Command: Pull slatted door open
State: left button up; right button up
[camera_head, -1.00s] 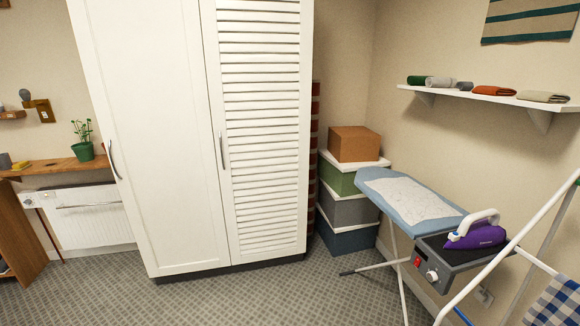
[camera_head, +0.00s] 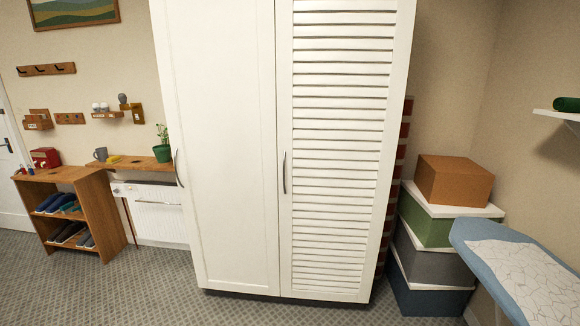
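The slatted door (camera_head: 338,190) is the right-hand door of a tall white wardrobe. It is shut, flush beside the plain left door (camera_head: 228,150). Its curved metal handle (camera_head: 285,173) stands upright on the door's left edge. The plain door has a similar handle (camera_head: 179,168) on its left edge. Neither of my grippers shows in the head view. The wardrobe's top is cut off by the frame.
Stacked boxes (camera_head: 438,232) stand right of the wardrobe, with an ironing board (camera_head: 480,240) in front of them. A wooden shoe shelf (camera_head: 112,205) stands at the left. The carpet (camera_head: 150,285) before the wardrobe is clear.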

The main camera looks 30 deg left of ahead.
aim_at(342, 66)
jog(key=i+l+u, duration=0.15)
jog(key=i, duration=0.35)
jog(key=i+l+u, duration=0.15)
jog(key=i, duration=0.35)
jog(key=l, duration=0.1)
